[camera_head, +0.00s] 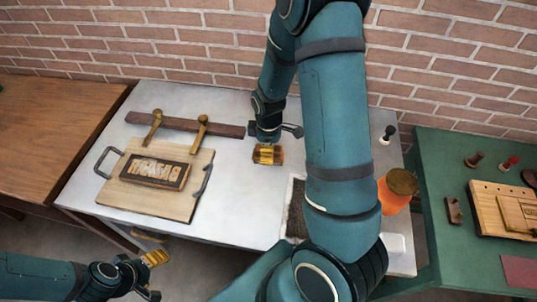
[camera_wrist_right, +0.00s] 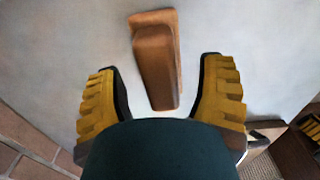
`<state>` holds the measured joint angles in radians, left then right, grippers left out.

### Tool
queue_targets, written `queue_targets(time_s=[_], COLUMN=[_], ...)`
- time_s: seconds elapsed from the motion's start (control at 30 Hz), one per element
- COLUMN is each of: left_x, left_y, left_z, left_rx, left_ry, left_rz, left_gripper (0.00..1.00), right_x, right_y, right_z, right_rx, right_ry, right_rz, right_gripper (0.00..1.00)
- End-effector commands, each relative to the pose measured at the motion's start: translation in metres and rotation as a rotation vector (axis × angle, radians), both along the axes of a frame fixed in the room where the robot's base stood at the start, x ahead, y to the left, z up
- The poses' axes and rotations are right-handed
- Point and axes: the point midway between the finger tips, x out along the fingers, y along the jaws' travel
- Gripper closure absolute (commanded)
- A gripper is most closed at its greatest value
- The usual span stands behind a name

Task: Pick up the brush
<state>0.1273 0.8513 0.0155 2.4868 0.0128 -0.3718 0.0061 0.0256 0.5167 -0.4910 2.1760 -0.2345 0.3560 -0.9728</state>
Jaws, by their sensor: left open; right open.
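A smooth brown wooden piece (camera_wrist_right: 158,62), which looks like the brush, lies on the pale tabletop in the right wrist view. Its near end reaches between the two yellow-padded fingers of my right gripper (camera_wrist_right: 160,95). The fingers are apart, one on each side, with a gap to it. No bristles show. In the head view my right gripper (camera_head: 268,154) is above the middle of the white table (camera_head: 232,215), and the piece cannot be made out there. My left gripper (camera_head: 155,258) is open and empty in front of the table's front edge at lower left.
A wooden board (camera_head: 150,201) with a letter block (camera_head: 156,172) lies left on the table, before a dark bar (camera_head: 176,123) with brass handles. A grey-filled tray (camera_head: 296,212) and an orange jar (camera_head: 394,196) stand right, partly behind my arm. A green table (camera_head: 452,170) adjoins.

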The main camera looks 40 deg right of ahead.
Motion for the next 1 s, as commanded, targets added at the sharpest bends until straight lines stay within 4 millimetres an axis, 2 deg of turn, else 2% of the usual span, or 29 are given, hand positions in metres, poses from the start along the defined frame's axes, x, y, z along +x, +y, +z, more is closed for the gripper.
queue_targets(time_s=[0.17,0.2,0.37,0.8,0.87,1.0], left_x=[0.0,0.0,0.0,0.0,0.0,0.002], left_y=[0.0,0.0,0.0,0.0,0.0,0.0], left_z=[0.0,0.0,0.0,0.001,0.002,0.006], left_rx=[0.0,0.0,0.0,0.0,0.0,0.001], left_ry=[0.0,0.0,0.0,-0.001,-0.001,-0.004], left_rz=[0.0,0.0,0.0,0.0,0.0,0.003], left_gripper=[0.34,0.34,0.34,0.34,0.34,0.34], right_x=[0.0,0.0,0.0,0.0,0.0,0.001], right_y=[0.0,0.0,0.0,0.0,0.0,0.0], right_z=[0.0,0.0,0.001,0.002,0.006,0.027], right_rx=[0.001,0.0,0.0,0.0,0.0,0.0], right_ry=[-0.001,0.0,0.0,0.0,-0.001,-0.004], right_rz=[0.0,0.001,0.001,0.001,0.001,0.002], right_gripper=[0.3,0.44,1.0,1.0,1.0,1.0])
